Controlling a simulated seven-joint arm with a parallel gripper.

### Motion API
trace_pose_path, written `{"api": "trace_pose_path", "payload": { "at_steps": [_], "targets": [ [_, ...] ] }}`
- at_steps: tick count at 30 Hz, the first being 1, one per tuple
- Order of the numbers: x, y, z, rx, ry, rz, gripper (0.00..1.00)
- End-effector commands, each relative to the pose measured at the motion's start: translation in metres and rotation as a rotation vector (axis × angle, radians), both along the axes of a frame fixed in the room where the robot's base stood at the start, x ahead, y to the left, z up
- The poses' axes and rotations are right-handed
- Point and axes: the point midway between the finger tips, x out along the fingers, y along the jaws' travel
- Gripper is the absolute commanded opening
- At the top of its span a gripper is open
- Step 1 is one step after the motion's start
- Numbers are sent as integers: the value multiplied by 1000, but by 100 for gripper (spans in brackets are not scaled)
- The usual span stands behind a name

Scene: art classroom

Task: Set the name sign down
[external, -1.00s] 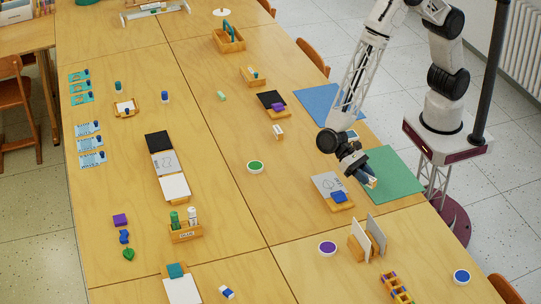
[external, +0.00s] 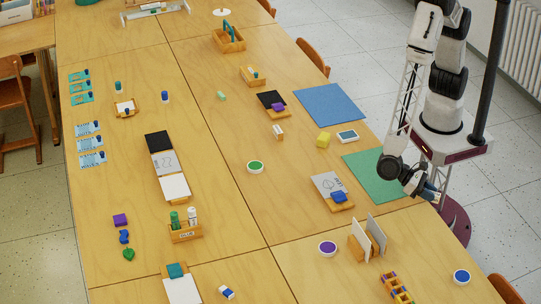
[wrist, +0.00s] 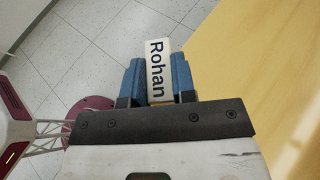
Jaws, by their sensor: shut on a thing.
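The name sign (wrist: 157,62) is a small white block with "Rohan" in dark letters. In the wrist view my gripper (wrist: 157,80) has its two blue fingers shut on it, one on each side. Floor shows to the left of the sign and the yellow table top to its right, so it is near the table's edge. In the external view my gripper (external: 431,191) is at the table's right edge, just right of the green mat. The sign is too small there to make out, and its height over the table cannot be told.
The green mat (external: 372,172) and the blue mat (external: 330,105) lie along the right edge. Upright panels in a wooden holder (external: 358,254) stand nearer the camera. Floor lies beyond the edge.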

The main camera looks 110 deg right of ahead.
Motion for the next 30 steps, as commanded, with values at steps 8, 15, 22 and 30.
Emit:
{"api": "trace_pose_path", "payload": {
  "at_steps": [8,15,22,30],
  "targets": [
    [-18,9,-1,0,0,29,2],
    [-18,9,-1,0,0,29,2],
    [-16,12,-2,0,0,29,2],
    [4,36,-5,1,-1,30,2]
  ]
}}
